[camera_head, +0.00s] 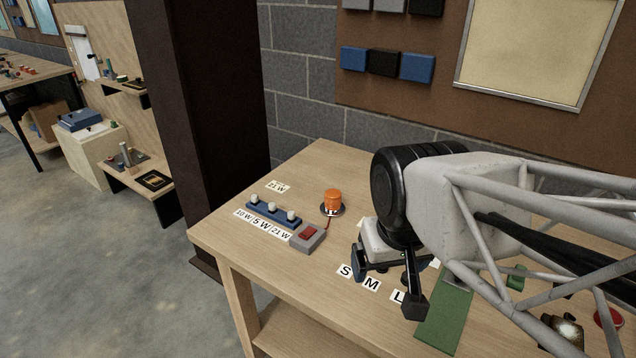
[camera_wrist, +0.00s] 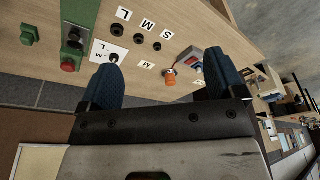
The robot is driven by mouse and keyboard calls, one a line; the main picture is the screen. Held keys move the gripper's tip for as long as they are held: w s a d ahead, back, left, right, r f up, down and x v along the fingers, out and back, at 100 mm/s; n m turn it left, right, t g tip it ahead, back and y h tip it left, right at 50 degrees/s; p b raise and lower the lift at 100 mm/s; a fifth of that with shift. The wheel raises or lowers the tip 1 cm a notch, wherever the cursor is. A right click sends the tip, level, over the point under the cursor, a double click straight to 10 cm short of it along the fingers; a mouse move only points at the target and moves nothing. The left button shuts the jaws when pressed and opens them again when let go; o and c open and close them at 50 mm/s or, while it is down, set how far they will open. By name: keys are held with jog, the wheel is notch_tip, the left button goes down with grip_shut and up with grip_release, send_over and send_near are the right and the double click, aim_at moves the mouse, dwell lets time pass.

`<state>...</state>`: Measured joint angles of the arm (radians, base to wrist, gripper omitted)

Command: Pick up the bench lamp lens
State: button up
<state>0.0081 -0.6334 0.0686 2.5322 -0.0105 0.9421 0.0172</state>
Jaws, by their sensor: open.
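The bench lamp lens (camera_head: 333,197) is an orange cylinder standing upright on a dark round base on the wooden table, left of my gripper in the head view. In the wrist view the orange lens (camera_wrist: 171,79) shows between and beyond the two blue fingertips. My gripper (camera_head: 387,285) is open and empty, with its fingers apart above the table near the S, M and L labels. It also shows in the wrist view (camera_wrist: 162,72). The lens is clear of both fingers.
A red-switch grey box (camera_head: 308,237) and a blue holder with white bulbs (camera_head: 273,214) stand left of the lens. A green strip (camera_head: 446,318) lies at right. Dark round parts (camera_wrist: 138,37) sit by the size labels. A dark column (camera_head: 210,120) rises beyond the table's left side.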

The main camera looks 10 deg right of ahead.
jog(key=w+d+f+n+g+h, duration=0.2)
jog(key=w+n+h, duration=0.3)
jog(key=w, duration=0.9)
jog(key=n+t+h, duration=0.2)
jog(key=n+h, duration=0.6)
jog(key=n, duration=0.7)
send_near(330, 193)
jog(key=x, duration=0.3)
jog(key=shift+x, duration=1.35)
